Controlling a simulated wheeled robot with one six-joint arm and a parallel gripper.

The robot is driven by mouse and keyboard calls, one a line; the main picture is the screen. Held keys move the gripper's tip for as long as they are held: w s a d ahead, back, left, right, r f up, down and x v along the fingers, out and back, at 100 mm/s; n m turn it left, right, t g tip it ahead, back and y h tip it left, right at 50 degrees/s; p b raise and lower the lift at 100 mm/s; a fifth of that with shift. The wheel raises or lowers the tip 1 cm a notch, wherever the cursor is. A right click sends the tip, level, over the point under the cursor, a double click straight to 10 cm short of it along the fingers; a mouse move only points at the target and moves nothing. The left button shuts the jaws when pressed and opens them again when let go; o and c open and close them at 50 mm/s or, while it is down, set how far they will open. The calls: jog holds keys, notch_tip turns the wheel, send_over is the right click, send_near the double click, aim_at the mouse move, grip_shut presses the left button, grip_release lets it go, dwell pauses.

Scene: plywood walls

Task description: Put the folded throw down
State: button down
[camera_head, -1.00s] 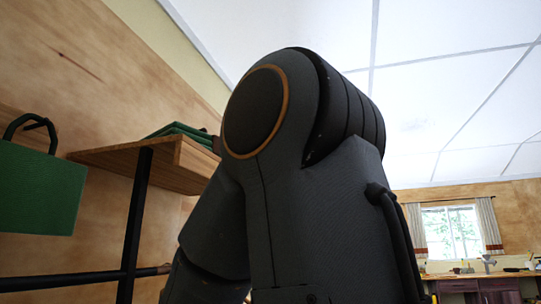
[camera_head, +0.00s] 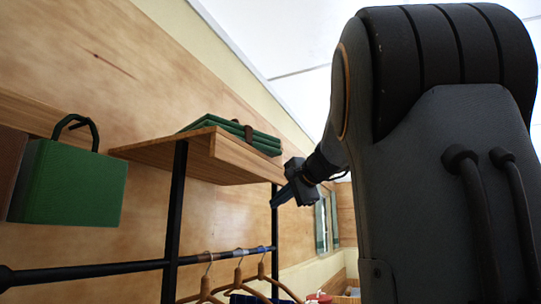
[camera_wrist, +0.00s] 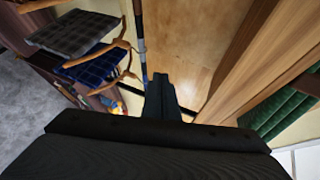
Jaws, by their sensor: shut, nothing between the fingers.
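The folded throw (camera_head: 228,131) is a flat green stack with a brown band, and it lies on the wooden shelf (camera_head: 160,153). Its green layers also show at the right of the wrist view (camera_wrist: 283,117), beyond the shelf board. My gripper (camera_head: 280,199) is shut and empty. It is in the air in front of the shelf's right end, a little below the throw and apart from it. In the wrist view its closed fingers (camera_wrist: 161,84) point toward the plywood wall.
The wrist view shows grey (camera_wrist: 75,33) and blue (camera_wrist: 88,62) plaid cloths by the hangers.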

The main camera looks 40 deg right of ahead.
jog(key=s+d+r+m+t, duration=0.1)
jog(key=s+r, duration=0.2)
jog(key=r, duration=0.4)
jog(key=s+d+r+t+h, duration=0.1)
jog(key=s+r+t, duration=0.1)
jog(key=r, duration=0.5)
jog(key=s+d+r+m+t, duration=0.1)
jog(key=s+r, duration=0.2)
jog(key=r, duration=0.3)
jog(key=p, duration=0.5)
send_near(258, 142)
jog(key=w+d, duration=0.4)
jog(key=d, duration=0.2)
jog(key=shift+w+a+r+p, duration=0.1)
jog(key=shift+w+a+p, duration=0.45)
jog(key=shift+w+a, duration=0.7)
jog(key=shift+a, duration=0.05)
jog(key=w+a, duration=0.2)
jog(key=w, duration=0.1)
jog(key=shift+w+a, duration=0.1)
jog(key=shift+a, duration=0.25)
